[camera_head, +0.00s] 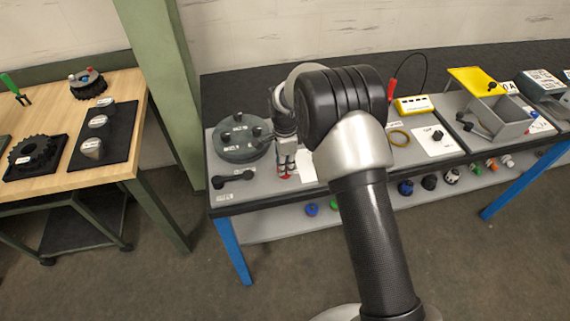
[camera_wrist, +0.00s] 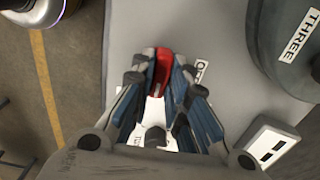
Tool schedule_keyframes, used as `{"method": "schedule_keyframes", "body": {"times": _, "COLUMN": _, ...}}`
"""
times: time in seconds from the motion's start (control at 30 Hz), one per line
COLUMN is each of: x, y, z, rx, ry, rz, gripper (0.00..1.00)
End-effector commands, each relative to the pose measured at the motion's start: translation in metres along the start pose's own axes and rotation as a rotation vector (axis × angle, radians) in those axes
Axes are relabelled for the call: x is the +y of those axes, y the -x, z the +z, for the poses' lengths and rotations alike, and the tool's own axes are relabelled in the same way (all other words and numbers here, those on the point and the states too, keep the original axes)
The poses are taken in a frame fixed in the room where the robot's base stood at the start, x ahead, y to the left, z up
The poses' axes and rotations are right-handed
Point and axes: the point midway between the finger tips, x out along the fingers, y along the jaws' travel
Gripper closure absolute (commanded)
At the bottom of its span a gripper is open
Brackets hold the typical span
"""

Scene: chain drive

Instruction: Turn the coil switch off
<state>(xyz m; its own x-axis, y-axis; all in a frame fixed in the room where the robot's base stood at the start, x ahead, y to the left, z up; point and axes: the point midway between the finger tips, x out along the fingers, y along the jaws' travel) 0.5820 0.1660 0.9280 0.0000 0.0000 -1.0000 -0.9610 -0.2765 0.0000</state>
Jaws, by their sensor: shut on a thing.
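A red switch piece (camera_wrist: 163,62) shows between my fingertips in the wrist view, above a white plate (camera_wrist: 157,110). It shows as a small red spot at the bench's front edge in the head view. My gripper (camera_head: 286,163) points down there, and in the wrist view my gripper (camera_wrist: 161,82) is closed around the red piece. A label (camera_wrist: 198,74) beside it begins with "O"; the rest is hidden by a finger. My fingers cover much of the switch, so its position cannot be told.
A round grey drum (camera_head: 238,152) with black knobs stands close to my gripper. A black lever (camera_head: 232,178) lies in front of it. Further right are a black knob plate (camera_head: 432,149) and a grey bin (camera_head: 502,126).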

Motion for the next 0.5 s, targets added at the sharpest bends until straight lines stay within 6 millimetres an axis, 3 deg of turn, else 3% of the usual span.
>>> {"method": "schedule_keyframes", "body": {"times": 0.5, "x": 0.0, "y": 0.0005, "z": 0.0, "rx": 0.0, "ry": 0.054, "rz": 0.0, "gripper": 1.0}}
